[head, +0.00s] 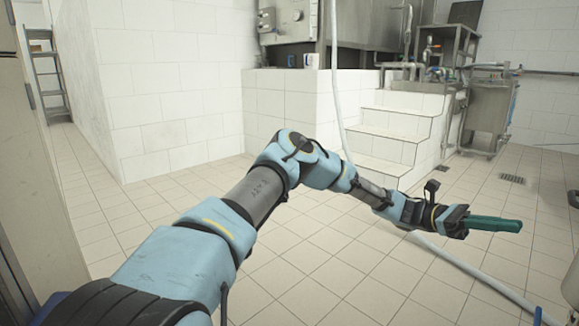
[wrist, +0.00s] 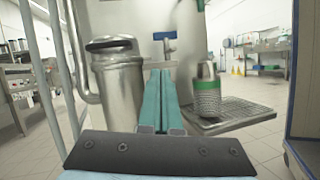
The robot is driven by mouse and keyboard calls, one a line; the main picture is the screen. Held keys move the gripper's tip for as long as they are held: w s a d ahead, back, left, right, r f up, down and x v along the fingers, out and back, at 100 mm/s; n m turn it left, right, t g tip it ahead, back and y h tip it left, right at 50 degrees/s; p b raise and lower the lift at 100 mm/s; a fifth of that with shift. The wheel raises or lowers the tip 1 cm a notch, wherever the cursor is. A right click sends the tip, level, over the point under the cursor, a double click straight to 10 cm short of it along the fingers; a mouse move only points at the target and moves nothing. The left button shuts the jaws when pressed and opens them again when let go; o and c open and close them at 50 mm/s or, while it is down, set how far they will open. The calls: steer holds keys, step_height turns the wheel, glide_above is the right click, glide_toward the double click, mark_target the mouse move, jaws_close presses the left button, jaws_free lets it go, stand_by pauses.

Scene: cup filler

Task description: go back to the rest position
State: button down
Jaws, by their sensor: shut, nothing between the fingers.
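My gripper (head: 497,224) is at the right of the head view, at the end of my stretched arm, above the tiled floor. Its green fingers lie together and hold nothing. In the wrist view the fingers (wrist: 156,95) point away from me, side by side. Beyond them stand a steel cylinder (wrist: 118,85) with a dark slot near its top and a tap with a blue handle (wrist: 165,36). A steel cup with a green band (wrist: 207,90) stands on a metal drip tray (wrist: 235,112) to the right of the fingers. I cannot tell the exact gap between the fingers and these things.
White tiled steps (head: 390,145) and a steel machine (head: 330,40) stand behind my arm in the head view. A pale hose (head: 470,270) lies on the floor below the gripper. A blue-edged panel (wrist: 303,80) stands at the right of the wrist view. The tiled floor is largely clear.

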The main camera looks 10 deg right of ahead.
steer(key=w+a+f+m+t+y, duration=0.1)
steer(key=w+a+f+t+y, duration=0.15)
steer(key=a+f+t, duration=0.4)
steer(key=w+a+f+t+y, duration=0.1)
steer(key=w+a+t, duration=0.2)
steer(key=a, duration=0.7)
steer(key=w+a+f+m+t+y, duration=0.1)
steer(key=w+a+f+t+y, duration=0.2)
steer(key=a, duration=0.5)
steer(key=w+a+r+t+y, duration=0.1)
steer(key=a+r+t, duration=0.3)
steer(key=a, duration=1.1)
steer(key=w+a+r+t+y, duration=0.15)
steer(key=a+t, duration=0.45)
steer(key=a, duration=0.8)
step_height(320, 180, up, 34)
steer(key=m+p, duration=0.1)
steer(key=p, duration=3.3)
steer(key=shift+a+r+h+p, duration=0.15)
steer(key=shift+a+h+p, duration=0.15)
steer(key=shift+a+h, duration=0.1)
steer(key=c, duration=1.6)
jaws_free()
